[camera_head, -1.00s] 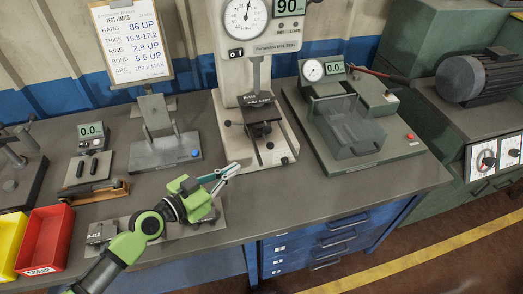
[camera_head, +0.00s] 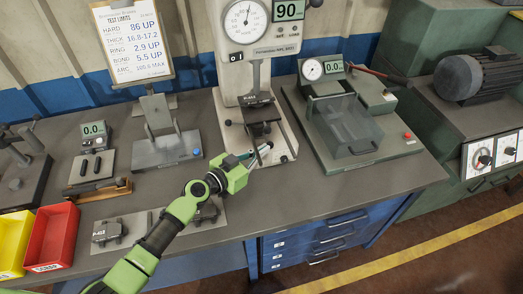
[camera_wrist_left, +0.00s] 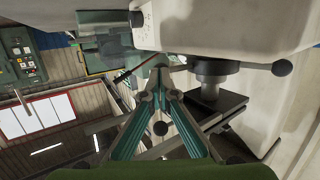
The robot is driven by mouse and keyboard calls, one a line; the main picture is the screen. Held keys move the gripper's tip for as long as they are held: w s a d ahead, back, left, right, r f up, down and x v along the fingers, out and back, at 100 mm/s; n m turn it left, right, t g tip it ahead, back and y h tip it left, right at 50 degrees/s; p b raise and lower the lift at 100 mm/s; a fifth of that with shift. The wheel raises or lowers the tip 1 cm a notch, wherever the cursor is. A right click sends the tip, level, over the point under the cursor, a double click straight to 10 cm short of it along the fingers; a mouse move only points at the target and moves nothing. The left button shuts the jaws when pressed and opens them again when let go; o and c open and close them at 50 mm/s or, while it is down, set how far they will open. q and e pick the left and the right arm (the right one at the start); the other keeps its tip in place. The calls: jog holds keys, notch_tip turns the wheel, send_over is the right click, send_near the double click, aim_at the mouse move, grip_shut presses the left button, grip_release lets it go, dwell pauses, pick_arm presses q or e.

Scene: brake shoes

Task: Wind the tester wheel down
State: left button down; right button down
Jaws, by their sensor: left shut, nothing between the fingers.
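The hardness tester (camera_head: 256,75) stands upright at the back middle of the bench, with a round dial (camera_head: 245,21) and a display reading 90. Its dark stage (camera_head: 262,112) sits on a column above the pale base (camera_head: 283,150). A dark bar with a ball end (camera_head: 228,122) sticks out left below the stage; I cannot tell whether it belongs to the wheel. My left gripper (camera_head: 265,148) is shut and empty, its fingertips in front of the lower tester. In the left wrist view its teal fingers (camera_wrist_left: 160,66) meet below the tester head, left of the dark stage (camera_wrist_left: 213,108). The wheel is not clearly visible.
A green tester with a clear cover (camera_head: 348,130) stands to the right. A grey stand (camera_head: 165,148) and a small gauge with a display (camera_head: 94,140) are on the left. Red (camera_head: 50,240) and yellow bins sit at the front left. The bench front right of my gripper is clear.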

pick_arm(q)
jog(key=d+b, duration=0.1)
jog(key=w+d, duration=0.1)
jog(key=d, duration=0.1)
jog(key=shift+d+b, duration=0.15)
jog(key=shift+b, duration=0.2)
jog(key=shift+s, duration=0.1)
dwell(0.3)
